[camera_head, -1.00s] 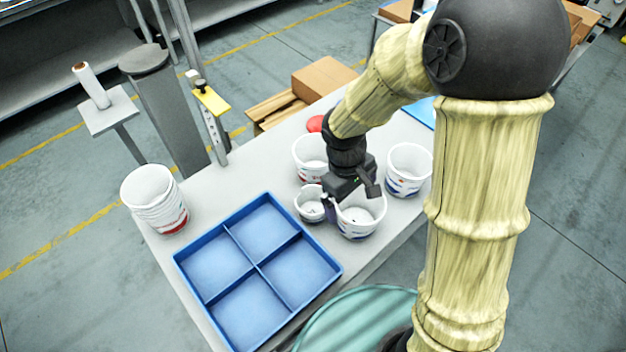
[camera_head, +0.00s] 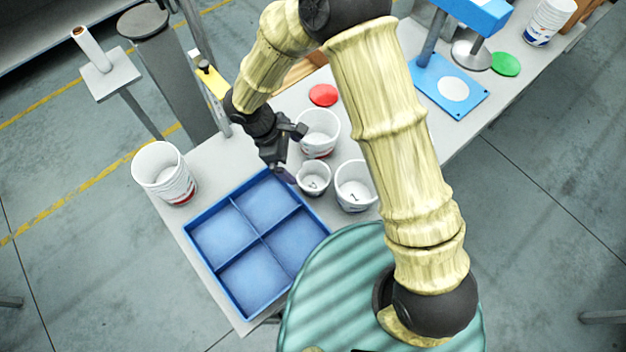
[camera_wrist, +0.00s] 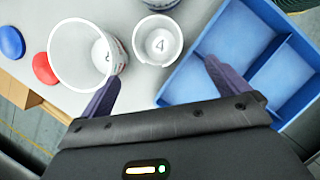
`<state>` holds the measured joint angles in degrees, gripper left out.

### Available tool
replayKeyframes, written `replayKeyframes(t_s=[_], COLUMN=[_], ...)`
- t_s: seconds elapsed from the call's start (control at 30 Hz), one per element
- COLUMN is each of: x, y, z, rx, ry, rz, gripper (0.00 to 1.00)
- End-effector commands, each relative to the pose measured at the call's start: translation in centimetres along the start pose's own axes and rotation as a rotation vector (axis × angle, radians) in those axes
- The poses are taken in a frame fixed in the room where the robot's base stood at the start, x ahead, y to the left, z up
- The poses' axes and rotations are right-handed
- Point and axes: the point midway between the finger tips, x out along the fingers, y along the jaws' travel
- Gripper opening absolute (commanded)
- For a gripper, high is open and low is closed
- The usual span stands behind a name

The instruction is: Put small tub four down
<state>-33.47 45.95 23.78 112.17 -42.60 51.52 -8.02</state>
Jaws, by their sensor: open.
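Small tub four (camera_head: 314,180) is a small white tub standing upright on the table between two larger white tubs and the blue tray. It shows in the wrist view (camera_wrist: 157,43) with a dark 4 on its inside bottom. My gripper (camera_head: 284,174) is open and empty, on the tray side of the tub. In the wrist view my two fingertips (camera_wrist: 162,74) point toward the tub, one to each side of its near rim. The tub appears just beyond them; I cannot tell the height gap.
A blue four-compartment tray (camera_head: 262,234) lies empty to the left. Larger white tubs stand close by, one behind (camera_head: 318,150) and one at right (camera_head: 354,194). A red lid (camera_head: 323,95) lies behind them.

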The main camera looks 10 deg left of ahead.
Motion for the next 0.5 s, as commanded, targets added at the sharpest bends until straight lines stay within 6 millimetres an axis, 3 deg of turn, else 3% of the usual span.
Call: replayKeyframes(t_s=[0.5], x=[8.8], y=[-0.1], z=[0.3], rx=[0.003], ry=[-0.003], rz=[-0.005], gripper=[1.00])
